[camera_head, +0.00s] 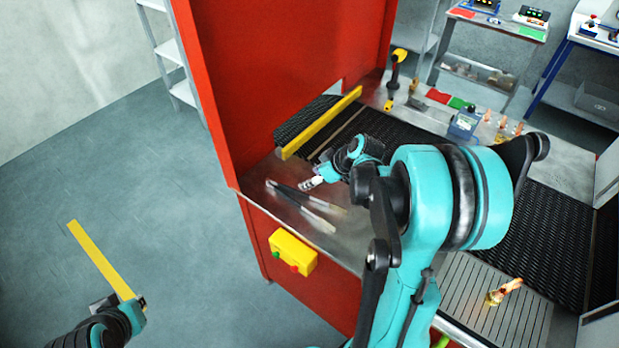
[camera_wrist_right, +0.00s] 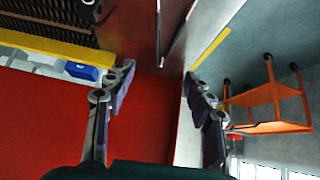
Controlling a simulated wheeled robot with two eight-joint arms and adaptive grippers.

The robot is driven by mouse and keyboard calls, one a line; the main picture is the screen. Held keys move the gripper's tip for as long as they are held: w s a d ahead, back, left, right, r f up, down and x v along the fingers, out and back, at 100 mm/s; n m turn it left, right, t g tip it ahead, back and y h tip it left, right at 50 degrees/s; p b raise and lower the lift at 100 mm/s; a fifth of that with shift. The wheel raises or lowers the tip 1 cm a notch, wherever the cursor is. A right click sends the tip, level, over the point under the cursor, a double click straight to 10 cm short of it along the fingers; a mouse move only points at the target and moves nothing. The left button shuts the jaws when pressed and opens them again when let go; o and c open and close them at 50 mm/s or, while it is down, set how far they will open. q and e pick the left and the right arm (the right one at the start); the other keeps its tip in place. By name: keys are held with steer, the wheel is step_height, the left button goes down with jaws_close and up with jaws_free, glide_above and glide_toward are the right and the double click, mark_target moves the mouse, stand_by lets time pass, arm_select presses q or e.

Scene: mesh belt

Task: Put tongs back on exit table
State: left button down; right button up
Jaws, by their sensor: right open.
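The metal tongs (camera_head: 305,194), with dark and light parts along their arms, lie on the steel exit table (camera_head: 262,180) beside the red machine. My right gripper (camera_head: 312,183) is just above the table, close to the tongs; its own arm hides part of it. In the right wrist view my right gripper (camera_wrist_right: 158,88) is open with nothing between its fingers. The tongs (camera_wrist_right: 177,36) show there beyond the fingertips. My left gripper (camera_head: 120,303) is over the floor at lower left, far from the table; its fingers are too unclear to judge.
The red machine housing (camera_head: 290,70) rises behind the tongs. A yellow bar (camera_head: 322,122) crosses above the black mesh belt (camera_head: 408,137). A yellow button box (camera_head: 292,252) juts from the front below the table. Small parts and a blue device (camera_head: 464,124) stand farther right.

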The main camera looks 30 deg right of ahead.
steer(key=p+v, duration=0.2)
steer(key=v, duration=0.8)
steer(key=s+a+r+m+h, duration=0.1)
steer(key=s+a+m, duration=0.1)
steer(key=s+a, duration=0.4)
steer(key=s+a+r+m+h, duration=0.1)
steer(key=s+a+m, duration=0.2)
steer(key=a, duration=0.8)
steer(key=s, duration=0.2)
steer(key=shift+s+a+h, duration=0.35)
steer(key=shift+s+h, duration=0.05)
steer(key=shift+f+b, duration=0.15)
steer(key=shift+b, duration=0.15)
step_height(320, 180, down, 15)
steer(key=b, duration=1.4)
steer(key=shift+b, duration=0.4)
